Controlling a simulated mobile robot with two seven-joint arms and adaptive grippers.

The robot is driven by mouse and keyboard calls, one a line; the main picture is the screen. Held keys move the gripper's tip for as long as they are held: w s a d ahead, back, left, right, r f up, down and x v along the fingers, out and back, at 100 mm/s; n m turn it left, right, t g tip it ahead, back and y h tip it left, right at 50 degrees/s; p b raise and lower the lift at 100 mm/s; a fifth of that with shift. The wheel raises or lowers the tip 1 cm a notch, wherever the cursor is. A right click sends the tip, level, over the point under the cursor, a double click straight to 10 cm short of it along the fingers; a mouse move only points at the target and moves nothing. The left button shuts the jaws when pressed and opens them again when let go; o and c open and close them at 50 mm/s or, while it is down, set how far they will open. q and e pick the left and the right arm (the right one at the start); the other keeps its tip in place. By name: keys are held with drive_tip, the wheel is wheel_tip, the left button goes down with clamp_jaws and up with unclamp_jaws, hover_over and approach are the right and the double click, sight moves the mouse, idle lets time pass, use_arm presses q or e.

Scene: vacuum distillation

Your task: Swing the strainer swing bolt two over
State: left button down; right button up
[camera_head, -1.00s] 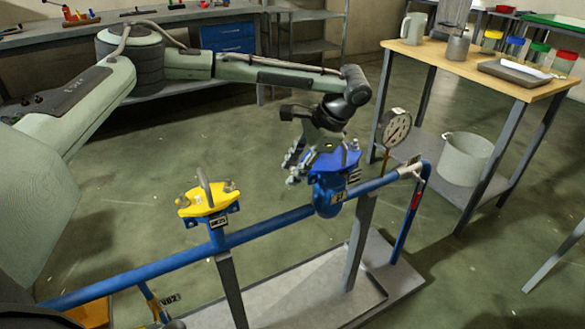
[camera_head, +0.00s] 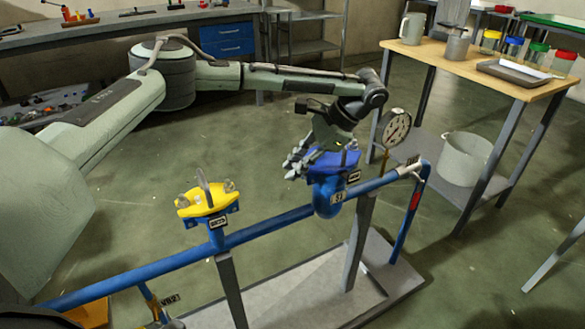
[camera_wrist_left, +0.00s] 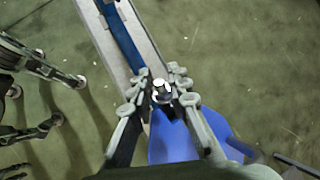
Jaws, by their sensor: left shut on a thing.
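The blue strainer (camera_head: 328,196) sits on the blue pipe, with a blue cover (camera_head: 347,158) on top. My left gripper (camera_head: 296,166) is at the left end of this cover. In the left wrist view its fingers (camera_wrist_left: 160,92) are closed in around a swing bolt with a bright metal top (camera_wrist_left: 161,86), beside the blue cover (camera_wrist_left: 172,142). The fingers hide most of this bolt in the head view. My right gripper (camera_wrist_left: 66,101) shows at the left of the left wrist view, its fingers apart and nothing seen between them.
A yellow-topped fitting (camera_head: 207,200) with metal bolts stands to the left on the same pipe (camera_head: 270,225). A pressure gauge (camera_head: 397,128) rises close to the right of the strainer. A wooden-topped table (camera_head: 450,64) stands at the right.

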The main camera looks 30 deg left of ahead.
use_arm(q)
drive_tip(key=shift+w+d+r+g, duration=0.1)
drive_tip(key=shift+w+r+g, duration=0.1)
drive_tip(key=shift+g, duration=0.1)
drive_tip(key=c, duration=1.6)
unclamp_jaws()
drive_tip(key=shift+c, duration=0.2)
drive_tip(key=v, duration=1.2)
drive_tip(key=shift+d, duration=0.2)
drive_tip(key=shift+f, duration=0.1)
